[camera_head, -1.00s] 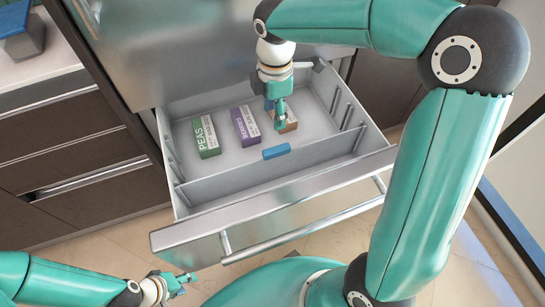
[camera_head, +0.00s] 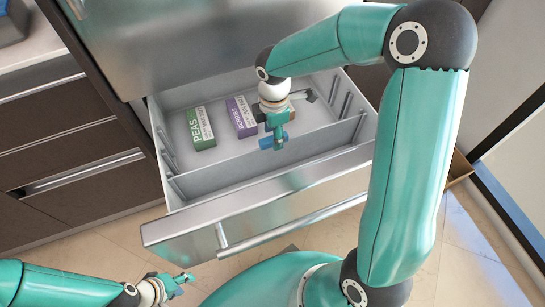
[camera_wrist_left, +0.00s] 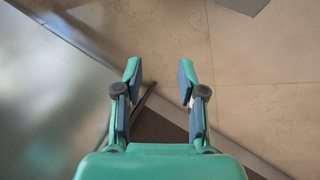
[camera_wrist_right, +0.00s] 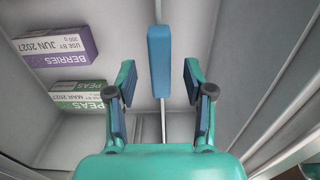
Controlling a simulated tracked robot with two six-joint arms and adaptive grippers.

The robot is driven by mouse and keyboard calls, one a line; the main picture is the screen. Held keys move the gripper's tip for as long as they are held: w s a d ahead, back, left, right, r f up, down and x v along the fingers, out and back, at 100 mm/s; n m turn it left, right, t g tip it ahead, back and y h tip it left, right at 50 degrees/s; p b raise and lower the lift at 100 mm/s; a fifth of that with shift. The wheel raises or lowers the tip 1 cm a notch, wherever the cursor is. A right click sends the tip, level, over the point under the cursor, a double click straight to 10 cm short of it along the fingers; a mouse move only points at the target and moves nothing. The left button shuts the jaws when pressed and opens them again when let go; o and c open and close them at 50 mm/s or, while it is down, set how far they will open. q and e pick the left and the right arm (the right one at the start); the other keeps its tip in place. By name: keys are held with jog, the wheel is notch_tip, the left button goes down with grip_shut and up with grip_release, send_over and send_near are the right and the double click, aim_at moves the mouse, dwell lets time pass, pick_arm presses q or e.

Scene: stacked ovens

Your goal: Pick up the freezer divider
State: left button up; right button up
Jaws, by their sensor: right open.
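The freezer divider (camera_head: 228,172) is a grey panel standing across the open drawer, with a blue handle on its top edge. In the right wrist view the blue handle (camera_wrist_right: 159,60) runs lengthwise between and beyond the open fingers of my right gripper (camera_wrist_right: 160,90), with a gap on each side. In the head view my right gripper (camera_head: 273,142) is over the divider's handle and hides part of it. My left gripper (camera_head: 187,283) is open and empty at the lower left, outside the drawer; its fingers also show in the left wrist view (camera_wrist_left: 158,85).
The drawer's front (camera_head: 260,205) has a long bar handle (camera_head: 290,222). Behind the divider lie a green peas box (camera_head: 200,128) and a purple berries box (camera_head: 241,117). Another box is mostly hidden by my right gripper. Tiled floor (camera_head: 110,240) lies in front.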

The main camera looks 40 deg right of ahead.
aim_at(274, 155)
notch_tip(274, 155, down, 3)
jog(key=shift+r, duration=0.1)
grip_shut()
dwell(0.4)
